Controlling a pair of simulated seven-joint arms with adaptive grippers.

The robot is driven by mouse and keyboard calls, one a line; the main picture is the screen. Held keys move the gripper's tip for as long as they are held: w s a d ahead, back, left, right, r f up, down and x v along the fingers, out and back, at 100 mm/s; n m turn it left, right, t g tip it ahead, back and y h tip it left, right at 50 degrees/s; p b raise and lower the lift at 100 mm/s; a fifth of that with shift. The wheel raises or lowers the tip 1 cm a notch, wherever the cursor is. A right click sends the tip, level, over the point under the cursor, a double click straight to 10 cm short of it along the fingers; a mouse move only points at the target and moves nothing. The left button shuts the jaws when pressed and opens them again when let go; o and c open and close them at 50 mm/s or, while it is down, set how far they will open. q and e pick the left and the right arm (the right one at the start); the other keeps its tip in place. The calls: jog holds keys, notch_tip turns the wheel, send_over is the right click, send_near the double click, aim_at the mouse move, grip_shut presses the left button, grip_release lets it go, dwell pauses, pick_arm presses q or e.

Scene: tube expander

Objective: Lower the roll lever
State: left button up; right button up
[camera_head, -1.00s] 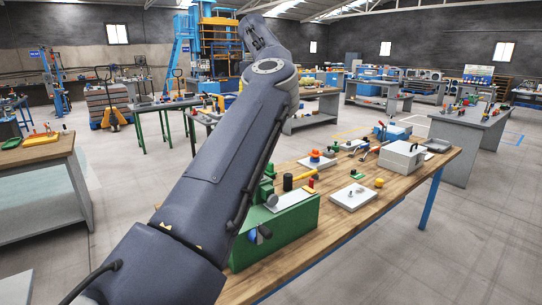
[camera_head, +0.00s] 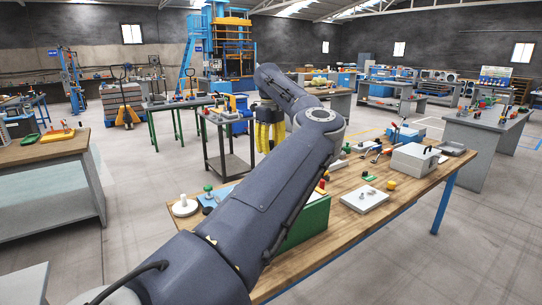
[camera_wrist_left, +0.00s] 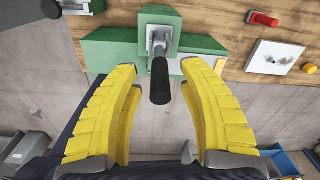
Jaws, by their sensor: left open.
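In the left wrist view the roll lever (camera_wrist_left: 160,82) shows as a black cylindrical handle on a grey metal fitting. It joins the green tube expander (camera_wrist_left: 110,52) and points toward the camera. My left gripper (camera_wrist_left: 162,73) is open, with a curved yellow finger on each side of the handle. The handle lies between the fingers with visible gaps on both sides. In the head view my left gripper (camera_head: 269,130) hangs above the bench, yellow fingers down. My arm hides most of the green expander (camera_head: 306,222) and the lever there. My right gripper is not seen.
The wooden bench (camera_head: 340,232) carries a white plate with pegs (camera_head: 364,198), a yellow ball (camera_head: 391,185) and a grey box (camera_head: 414,159) right of the expander. A white round piece (camera_head: 184,206) stands at its left end.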

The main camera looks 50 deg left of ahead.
pick_arm(q)
jog(key=shift+f, duration=1.55)
grip_shut()
